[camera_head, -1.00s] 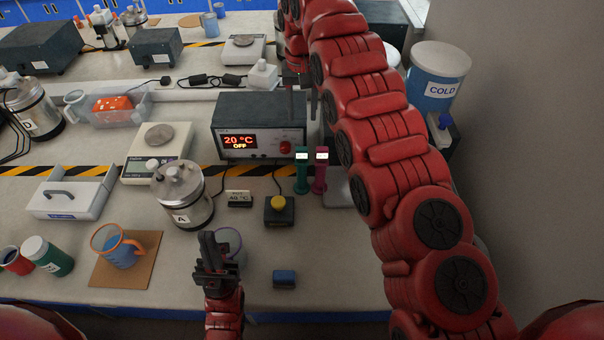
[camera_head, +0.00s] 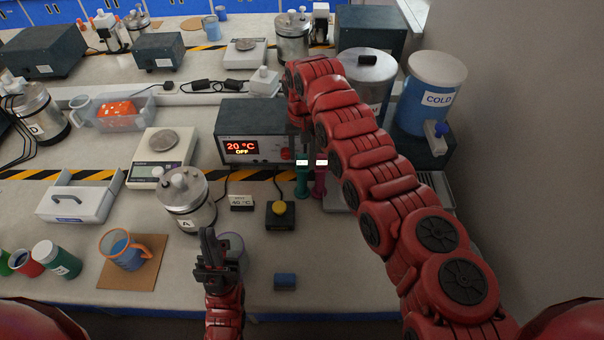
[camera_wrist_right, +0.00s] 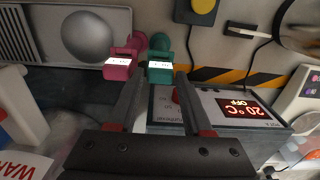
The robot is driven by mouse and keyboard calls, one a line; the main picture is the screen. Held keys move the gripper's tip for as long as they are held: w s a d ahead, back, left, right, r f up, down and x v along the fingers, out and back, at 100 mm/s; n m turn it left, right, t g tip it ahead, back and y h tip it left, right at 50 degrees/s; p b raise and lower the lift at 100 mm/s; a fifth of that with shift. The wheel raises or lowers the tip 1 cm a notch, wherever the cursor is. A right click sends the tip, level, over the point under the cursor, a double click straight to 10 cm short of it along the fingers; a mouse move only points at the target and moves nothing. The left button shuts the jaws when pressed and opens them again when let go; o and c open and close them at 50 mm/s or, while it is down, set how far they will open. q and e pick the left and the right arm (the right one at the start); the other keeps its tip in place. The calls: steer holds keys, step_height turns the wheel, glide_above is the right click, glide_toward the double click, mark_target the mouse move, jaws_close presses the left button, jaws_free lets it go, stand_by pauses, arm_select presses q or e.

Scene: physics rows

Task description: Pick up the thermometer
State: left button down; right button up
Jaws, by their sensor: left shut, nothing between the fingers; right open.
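Two upright thermometer-like handhelds with small lit displays stand side by side in front of the heater box: a green one (camera_head: 302,184) and a magenta one (camera_head: 319,184). In the right wrist view the green one (camera_wrist_right: 160,52) lies ahead of the gap between my fingers, and the magenta one (camera_wrist_right: 121,62) lies just left of it. My right gripper (camera_head: 303,148) is open and empty, just behind and above their tops; its fingers also show in the wrist view (camera_wrist_right: 157,88). My left gripper (camera_head: 212,240) is shut and empty near the front, overlapping a mug in the picture.
The heater box (camera_head: 240,148) reads 20 °C, OFF. The COLD tank (camera_head: 425,105) is at the right.

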steer(key=shift+f, duration=1.4)
jaws_close()
